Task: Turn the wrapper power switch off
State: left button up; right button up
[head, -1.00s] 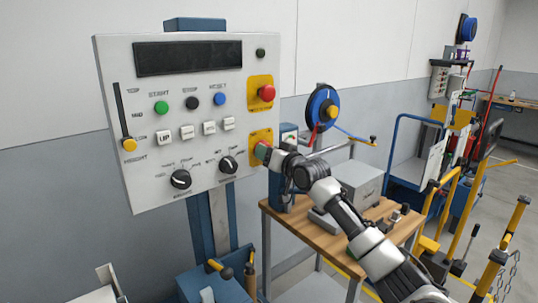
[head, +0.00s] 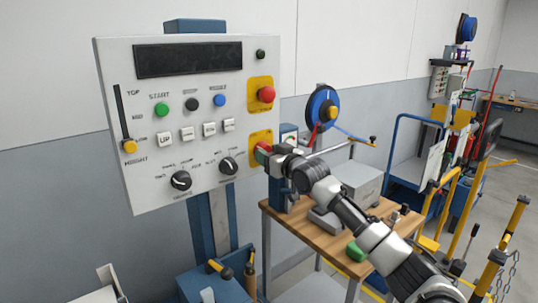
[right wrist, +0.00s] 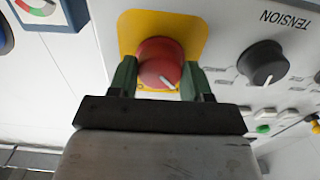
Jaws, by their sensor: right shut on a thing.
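The power switch is a red rotary knob (right wrist: 160,63) on a yellow plate (right wrist: 188,28), low on the right side of the white control panel (head: 215,125). In the right wrist view my right gripper (right wrist: 160,80) has its two green fingers on either side of the knob, shut on it. A pale pointer mark on the knob sits slanted. In the head view my right gripper (head: 264,153) reaches the panel from the right and hides most of the knob. My left gripper is not in view.
A red emergency button (head: 267,94) sits above the switch. Black knobs (head: 181,181), coloured buttons and a slider with a yellow handle (head: 130,147) are on the panel. A wooden table (head: 320,240) with a grey box stands right of the panel, below my arm.

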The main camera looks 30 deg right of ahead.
jog(key=o, duration=0.9)
jog(key=shift+s, duration=0.1)
jog(key=shift+s+d+b, duration=0.15)
jog(key=shift+s+b, duration=0.35)
jog(key=shift+s, duration=1.25)
jog(key=shift+s+d+b, duration=0.15)
jog(key=shift+s+b, duration=0.35)
jog(key=shift+s, duration=1.3)
jog(key=shift+s+d+b, duration=0.15)
jog(key=shift+s+b, duration=0.35)
jog(key=shift+s, duration=1.25)
